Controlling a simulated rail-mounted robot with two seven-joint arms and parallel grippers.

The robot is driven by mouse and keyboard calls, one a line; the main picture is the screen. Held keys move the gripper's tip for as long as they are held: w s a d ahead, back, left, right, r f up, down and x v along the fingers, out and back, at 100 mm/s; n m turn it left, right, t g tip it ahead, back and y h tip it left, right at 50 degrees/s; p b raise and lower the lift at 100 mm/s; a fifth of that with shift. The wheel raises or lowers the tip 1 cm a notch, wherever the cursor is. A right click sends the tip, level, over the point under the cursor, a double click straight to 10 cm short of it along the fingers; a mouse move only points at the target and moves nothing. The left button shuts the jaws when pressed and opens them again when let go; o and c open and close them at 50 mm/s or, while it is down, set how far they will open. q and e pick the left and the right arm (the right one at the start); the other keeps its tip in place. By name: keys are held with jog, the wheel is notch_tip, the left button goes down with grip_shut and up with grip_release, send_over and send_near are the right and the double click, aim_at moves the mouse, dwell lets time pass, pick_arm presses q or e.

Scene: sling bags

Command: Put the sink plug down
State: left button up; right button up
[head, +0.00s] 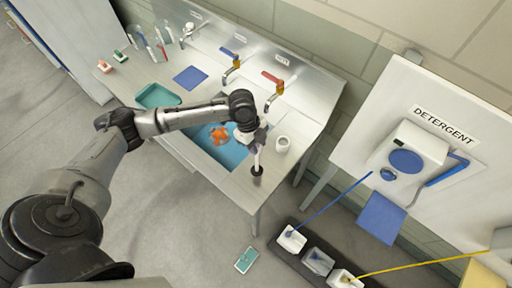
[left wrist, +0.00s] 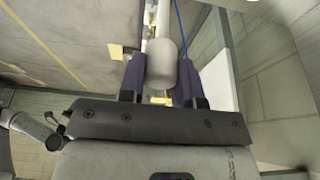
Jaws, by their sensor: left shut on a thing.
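My left gripper (head: 254,136) is over the right end of the sink counter, shut on a pale upright rod with a dark round lower end, which looks like the sink plug (head: 256,160). Its dark end is over the bare counter to the right of the sink; I cannot tell if it touches. In the left wrist view, a pale rounded part of the held plug (left wrist: 162,64) sits between the two purple fingers (left wrist: 160,80). The sink basin (head: 232,155) holds blue water and an orange object (head: 219,136). My right gripper is not in view.
A white cup (head: 282,145) stands on the counter close right of the gripper. Taps with blue (head: 231,62) and red (head: 273,84) handles stand behind. A detergent dispenser (head: 408,150) hangs at right. Several buckets (head: 318,262) stand below; a green item (head: 246,260) lies on the floor.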

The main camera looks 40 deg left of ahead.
aim_at(257, 161)
pick_arm(q)
jog(key=shift+f+p, duration=0.3)
jog(key=shift+f, duration=1.3)
jog(key=o, duration=1)
jog(key=shift+f, duration=0.15)
